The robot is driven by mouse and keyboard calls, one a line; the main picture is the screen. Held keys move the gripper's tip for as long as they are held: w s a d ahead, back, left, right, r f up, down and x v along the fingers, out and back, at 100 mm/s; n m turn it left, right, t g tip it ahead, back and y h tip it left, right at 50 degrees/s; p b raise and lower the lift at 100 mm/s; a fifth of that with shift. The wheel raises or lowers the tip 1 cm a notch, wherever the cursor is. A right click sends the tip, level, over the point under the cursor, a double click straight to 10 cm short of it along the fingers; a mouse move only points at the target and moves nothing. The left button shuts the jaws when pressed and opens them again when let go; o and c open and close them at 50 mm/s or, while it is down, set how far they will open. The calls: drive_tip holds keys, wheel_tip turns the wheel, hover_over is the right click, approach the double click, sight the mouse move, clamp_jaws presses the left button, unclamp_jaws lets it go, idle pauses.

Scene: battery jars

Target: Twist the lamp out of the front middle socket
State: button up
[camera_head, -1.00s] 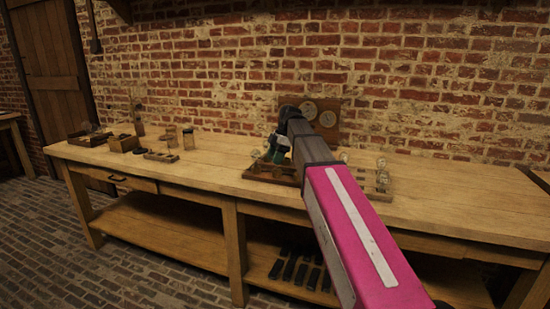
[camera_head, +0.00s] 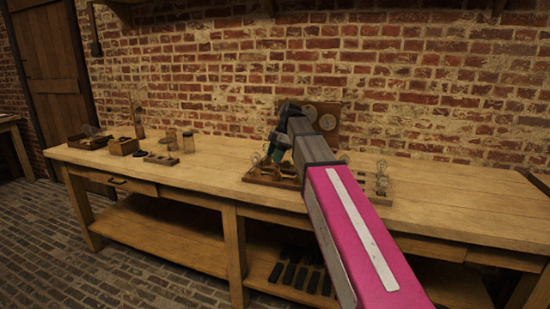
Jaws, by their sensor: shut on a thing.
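A wooden board with lamp sockets (camera_head: 262,179) lies on the workbench, left of my arm. Small clear glass lamps (camera_head: 257,158) stand on its left part. My gripper (camera_head: 273,156) is low over the board, small and dark in this view. It is shut on a lamp, which is mostly hidden by the jaws and wrist. I cannot tell whether that lamp's base is in or clear of its socket. My arm hides the right part of the board.
A rack with more lamps (camera_head: 380,180) stands right of my arm. A panel with round dials (camera_head: 322,117) is against the brick wall behind. The bench (camera_head: 450,195) is clear at the far right.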

drive_tip(key=shift+r, duration=0.25)
drive_tip(key=shift+r, duration=2.4)
